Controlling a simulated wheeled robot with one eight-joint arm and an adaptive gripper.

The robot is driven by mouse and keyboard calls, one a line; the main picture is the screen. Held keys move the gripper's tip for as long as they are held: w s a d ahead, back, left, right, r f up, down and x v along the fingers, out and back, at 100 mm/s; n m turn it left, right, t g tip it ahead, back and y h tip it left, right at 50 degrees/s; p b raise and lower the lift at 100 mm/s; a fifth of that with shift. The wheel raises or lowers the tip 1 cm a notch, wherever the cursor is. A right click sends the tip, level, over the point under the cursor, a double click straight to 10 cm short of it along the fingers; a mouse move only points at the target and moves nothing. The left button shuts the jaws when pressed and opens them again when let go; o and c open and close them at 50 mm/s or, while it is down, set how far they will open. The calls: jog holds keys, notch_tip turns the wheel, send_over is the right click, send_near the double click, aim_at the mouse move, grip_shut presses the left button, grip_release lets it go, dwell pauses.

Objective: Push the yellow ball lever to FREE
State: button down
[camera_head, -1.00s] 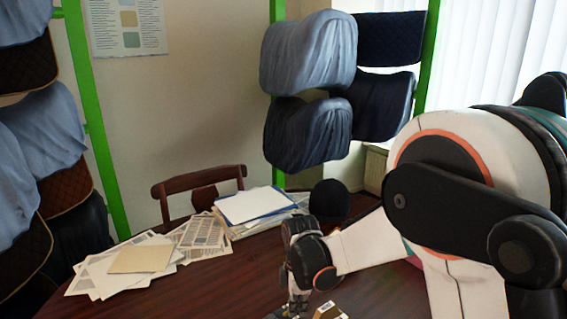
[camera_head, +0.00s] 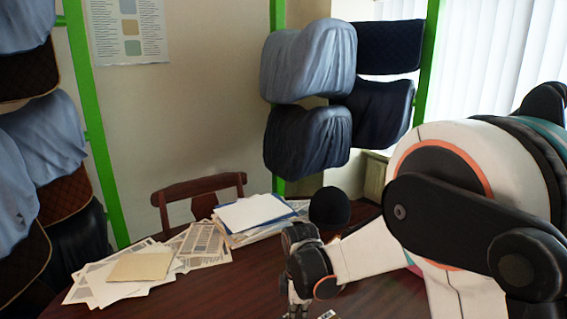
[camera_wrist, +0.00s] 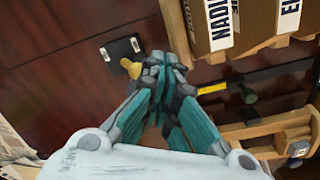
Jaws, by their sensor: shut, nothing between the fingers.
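The yellow ball lever (camera_wrist: 130,67) shows in the wrist view, just left of my fingertips. Its yellow knob stands beside a small dark plate (camera_wrist: 120,50) with a pale mark; I cannot read any FREE label there. My gripper (camera_wrist: 167,62) is shut and empty, with its fingertips close to the knob's right side. I cannot tell whether they touch it. In the head view my gripper (camera_head: 298,308) is at the bottom edge, low over the table, and the lever is not visible.
In the wrist view, a wooden rack with lettered boxes (camera_wrist: 210,22) stands at upper right. A dark bar with a yellow band (camera_wrist: 212,88), a green knob (camera_wrist: 248,93) and a wooden block (camera_wrist: 265,130) lie right. In the head view, papers (camera_head: 140,267) cover the table's left side.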

jog(key=shift+f+b, duration=1.5)
jog(key=shift+f, duration=0.45)
dwell(0.5)
jog(key=shift+r, duration=0.3)
jog(key=shift+w+a, duration=0.1)
jog(key=shift+w, duration=0.1)
dwell(0.5)
jog(key=shift+w+a, duration=0.4)
jog(key=shift+w, duration=0.15)
jog(key=shift+w+a, duration=0.15)
jog(key=shift+w, duration=0.15)
jog(key=shift+w+a, duration=0.2)
jog(key=shift+w, duration=0.1)
jog(key=shift+w+a, duration=0.2)
jog(key=shift+w, duration=0.05)
jog(key=shift+s+d, duration=0.1)
jog(key=shift+s, duration=0.1)
jog(key=shift+s+d, duration=0.25)
jog(key=shift+s, duration=0.1)
